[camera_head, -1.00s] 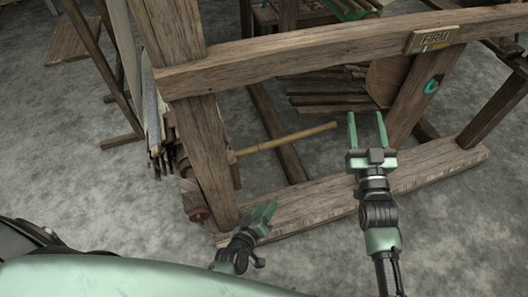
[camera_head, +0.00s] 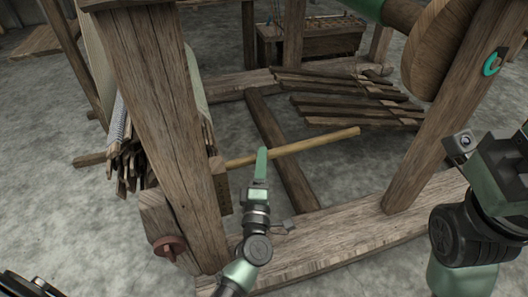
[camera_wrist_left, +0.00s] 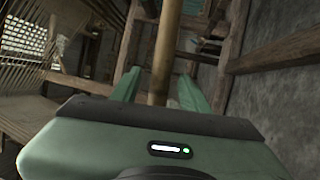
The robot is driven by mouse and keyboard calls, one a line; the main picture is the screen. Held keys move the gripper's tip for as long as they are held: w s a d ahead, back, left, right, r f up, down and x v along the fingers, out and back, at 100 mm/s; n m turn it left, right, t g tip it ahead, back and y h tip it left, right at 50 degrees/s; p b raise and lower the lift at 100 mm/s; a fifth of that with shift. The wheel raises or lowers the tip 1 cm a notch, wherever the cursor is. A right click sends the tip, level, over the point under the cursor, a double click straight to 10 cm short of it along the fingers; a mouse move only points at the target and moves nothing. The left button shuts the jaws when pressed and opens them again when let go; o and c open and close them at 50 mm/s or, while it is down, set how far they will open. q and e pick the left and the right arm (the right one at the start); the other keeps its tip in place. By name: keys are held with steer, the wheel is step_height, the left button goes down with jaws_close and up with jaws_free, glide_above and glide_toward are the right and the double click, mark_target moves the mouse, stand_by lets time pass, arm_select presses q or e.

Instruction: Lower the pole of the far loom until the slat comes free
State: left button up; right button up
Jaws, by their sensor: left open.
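The pole (camera_head: 310,144) is a light yellowish rod that sticks out to the right from near the loom's left post (camera_head: 165,120). My left gripper (camera_head: 262,158) is at the pole's left part, near the post. In the left wrist view the pole (camera_wrist_left: 164,55) runs between the two green fingers (camera_wrist_left: 158,90), which stand apart on either side of it. Contact with the pole cannot be told. My right gripper (camera_head: 500,165) is at the right edge; its fingers do not show clearly. I cannot tell which piece is the slat.
A wooden floor beam (camera_head: 345,232) runs along the front, with a right post (camera_head: 440,130) rising from it. A round wooden disc (camera_head: 440,50) is beside that post. Several dark planks (camera_head: 350,100) lie behind the pole. A reddish knob (camera_head: 169,246) sits low at the left.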

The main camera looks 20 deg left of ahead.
arm_select(q)
steer(key=b+x, duration=0.1)
steer(key=x, duration=0.4)
jaws_close()
steer(key=shift+f, duration=0.1)
steer(key=shift+f, duration=0.1)
stand_by(1.2)
